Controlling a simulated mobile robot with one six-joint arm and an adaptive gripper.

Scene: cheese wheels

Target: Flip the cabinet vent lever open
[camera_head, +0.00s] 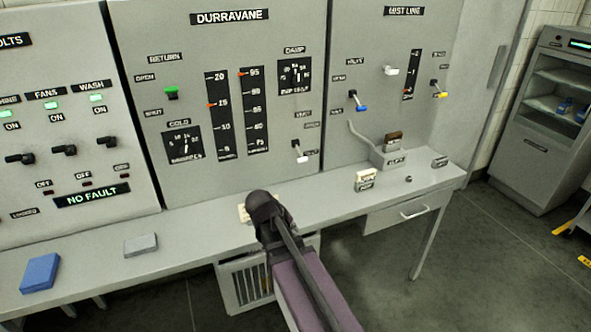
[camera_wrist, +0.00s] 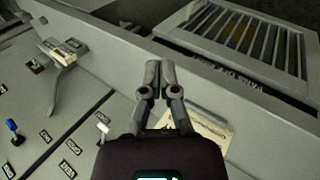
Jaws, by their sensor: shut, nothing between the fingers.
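The vent lever (camera_head: 299,150) is a small white-tipped lever at the lower right of the grey Durravane cabinet panel (camera_head: 215,60). Its handle hangs down, beside the lower of two small labels under the vent label (camera_head: 303,115). A white lever (camera_wrist: 103,129), apparently the same one, shows in the wrist view left of my gripper. My gripper (camera_wrist: 153,78) is shut and empty, its fingertips together and apart from the lever. In the head view my arm reaches over the bench below the panel; the fingers cannot be made out there.
A bench (camera_head: 195,235) runs below the panels, with a grey block (camera_head: 141,244) and a blue book-like object (camera_head: 40,272) on it. A pale card (camera_wrist: 207,132) lies near my gripper. The neighbouring panel has a blue-tipped lever (camera_head: 358,102) and a hose. A vent grille (camera_wrist: 240,40) is below the bench.

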